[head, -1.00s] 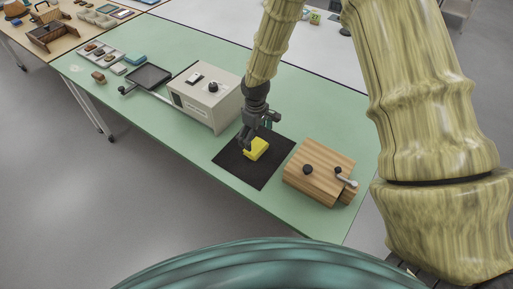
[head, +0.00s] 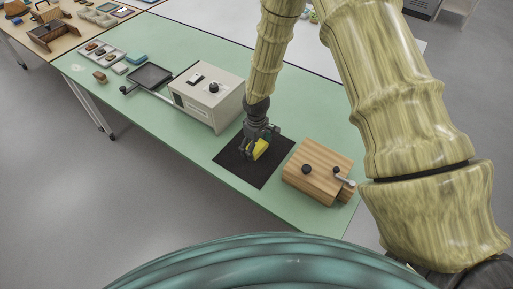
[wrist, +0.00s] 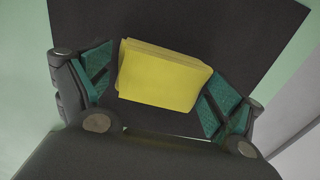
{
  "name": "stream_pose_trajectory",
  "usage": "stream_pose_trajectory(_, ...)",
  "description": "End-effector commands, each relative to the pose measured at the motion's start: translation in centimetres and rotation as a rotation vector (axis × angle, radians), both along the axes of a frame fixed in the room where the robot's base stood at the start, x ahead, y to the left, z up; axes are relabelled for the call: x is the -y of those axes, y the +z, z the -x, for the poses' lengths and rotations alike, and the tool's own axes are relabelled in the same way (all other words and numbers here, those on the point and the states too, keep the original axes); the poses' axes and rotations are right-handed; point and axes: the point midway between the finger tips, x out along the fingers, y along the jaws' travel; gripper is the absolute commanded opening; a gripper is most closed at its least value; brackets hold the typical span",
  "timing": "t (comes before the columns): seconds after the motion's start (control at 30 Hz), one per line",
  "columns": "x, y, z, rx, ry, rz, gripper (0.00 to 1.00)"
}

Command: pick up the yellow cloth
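The yellow cloth (head: 261,148) is a folded block lying on a black mat (head: 238,165) on the green table. In the wrist view the cloth (wrist: 162,75) sits between the two teal-padded fingers of my gripper (wrist: 157,88). A narrow gap shows on its left side, and the right finger is close to or touching its right edge. My gripper (head: 257,146) is right over the cloth in the head view, fingers pointing down and spread around it. The fingers partly hide the cloth in the head view.
A wooden box with a dark knob and crank (head: 318,170) stands just right of the mat. A cream instrument box (head: 208,95) stands to the left. A dark tray (head: 150,76) and small sherds lie farther left. Green table front is clear.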

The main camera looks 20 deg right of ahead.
Motion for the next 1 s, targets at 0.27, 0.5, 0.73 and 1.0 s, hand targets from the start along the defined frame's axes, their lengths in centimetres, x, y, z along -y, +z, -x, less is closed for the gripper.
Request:
stream_pose_trajectory(0.27, 0.0, 0.0, 0.0, 0.000, 0.000, 0.000, 0.60)
stream_pose_trajectory(0.5, 0.0, 0.2, 0.0, 0.001, 0.000, -0.001, 0.60)
stream_pose_trajectory(0.73, 0.0, 2.0, -0.1, 0.003, 0.000, -0.001, 0.60)
stream_pose_trajectory(1.0, 0.0, 6.0, -0.1, 0.004, 0.000, -0.002, 0.60)
